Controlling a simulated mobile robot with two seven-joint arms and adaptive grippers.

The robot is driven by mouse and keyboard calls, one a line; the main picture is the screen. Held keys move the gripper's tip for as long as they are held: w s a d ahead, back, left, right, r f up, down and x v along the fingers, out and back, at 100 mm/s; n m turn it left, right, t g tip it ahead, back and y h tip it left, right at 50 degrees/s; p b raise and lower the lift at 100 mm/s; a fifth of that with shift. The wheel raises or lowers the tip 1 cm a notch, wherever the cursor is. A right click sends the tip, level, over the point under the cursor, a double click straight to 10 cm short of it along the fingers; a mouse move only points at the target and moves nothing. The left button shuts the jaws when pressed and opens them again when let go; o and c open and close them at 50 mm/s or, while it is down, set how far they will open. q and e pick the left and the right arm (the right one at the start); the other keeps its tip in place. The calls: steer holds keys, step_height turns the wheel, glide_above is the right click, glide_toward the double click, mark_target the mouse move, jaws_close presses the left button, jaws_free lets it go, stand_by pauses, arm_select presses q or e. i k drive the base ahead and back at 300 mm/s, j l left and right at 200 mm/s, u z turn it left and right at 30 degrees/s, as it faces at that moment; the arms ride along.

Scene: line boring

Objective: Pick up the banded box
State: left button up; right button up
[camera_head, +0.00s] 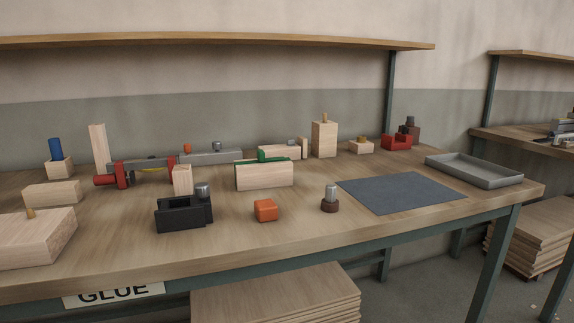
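A pale wooden block (264,175) with a green strip along its top edge stands near the middle of the workbench. It is the nearest match I see to a banded box, but I cannot tell for certain that it is the box. Neither of my grippers is in view, and nothing is held in the picture.
A black open holder (183,213), an orange block (265,210) and a metal-topped round piece (330,200) stand in front. A red clamp (122,175) is at left. A dark mat (400,192) lies bare at right, beside a grey tray (474,170). A shelf (220,40) hangs above.

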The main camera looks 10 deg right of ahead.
mark_target(250, 174)
steer(key=i+l+z, duration=0.1)
steer(key=i+l, duration=0.35)
steer(key=i+l+z, duration=0.15)
steer(key=i+l, duration=0.3)
steer(key=i, duration=0.1)
